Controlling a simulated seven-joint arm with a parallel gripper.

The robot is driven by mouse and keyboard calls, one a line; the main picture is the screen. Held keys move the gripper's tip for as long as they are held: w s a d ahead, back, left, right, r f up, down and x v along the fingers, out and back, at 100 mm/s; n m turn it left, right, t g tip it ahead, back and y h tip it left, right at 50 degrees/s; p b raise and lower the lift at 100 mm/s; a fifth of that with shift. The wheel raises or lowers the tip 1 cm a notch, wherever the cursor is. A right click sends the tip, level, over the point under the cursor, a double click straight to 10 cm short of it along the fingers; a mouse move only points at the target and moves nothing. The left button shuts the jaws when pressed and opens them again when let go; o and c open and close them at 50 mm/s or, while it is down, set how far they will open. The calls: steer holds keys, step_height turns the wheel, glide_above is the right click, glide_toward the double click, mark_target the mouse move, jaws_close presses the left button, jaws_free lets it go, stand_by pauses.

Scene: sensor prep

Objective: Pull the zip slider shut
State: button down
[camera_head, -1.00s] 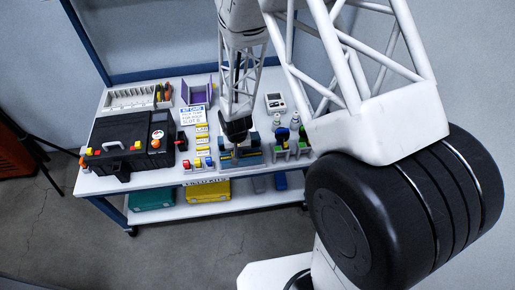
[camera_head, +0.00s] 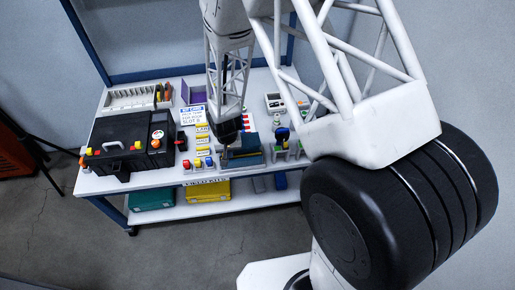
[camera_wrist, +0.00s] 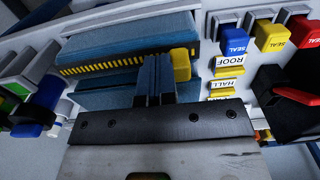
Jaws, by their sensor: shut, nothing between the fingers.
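A blue pouch (camera_wrist: 125,50) lies in the wrist view with a dark zip strip and yellow teeth (camera_wrist: 105,66) running across it. The yellow zip slider (camera_wrist: 181,64) stands at the right end of the visible teeth. My gripper (camera_wrist: 155,88) is shut, its dark fingers close together just left of the slider, near the zip line. I cannot tell whether they touch the slider. In the head view the pouch (camera_head: 246,158) lies at the front of the bench, and my gripper (camera_head: 225,147) is over its left part. The slider is too small to tell there.
Red, yellow and blue SEAL blocks (camera_wrist: 234,40) and labelled cards (camera_wrist: 230,66) stand right of the pouch in the wrist view. In the head view, a black case (camera_head: 125,142) is on the left, and green holders (camera_head: 290,150) are right of the pouch.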

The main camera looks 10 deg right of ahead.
steer(key=shift+d, duration=0.3)
stand_by(0.6)
steer(key=shift+r, duration=0.1)
step_height(320, 180, up, 7)
stand_by(1.1)
stand_by(0.5)
steer(key=s+d+r, duration=0.3)
steer(key=d+r, duration=0.1)
steer(key=r, duration=0.4)
steer(key=s+d+r+t, duration=0.1)
steer(key=s+d+r, duration=0.15)
steer(key=r, duration=0.55)
steer(key=s+d+r, duration=0.2)
steer(key=d+r, duration=0.2)
steer(key=r, duration=0.4)
steer(key=s+d+r, duration=0.4)
steer(key=s+r, duration=0.3)
steer(key=s, duration=0.2)
steer(key=s+d+r+t, duration=0.1)
steer(key=s+d+r, duration=0.2)
steer(key=s+r, duration=0.3)
steer(key=s, duration=0.4)
steer(key=shift+d+r+t, duration=0.3)
steer(key=shift+d+r, duration=0.05)
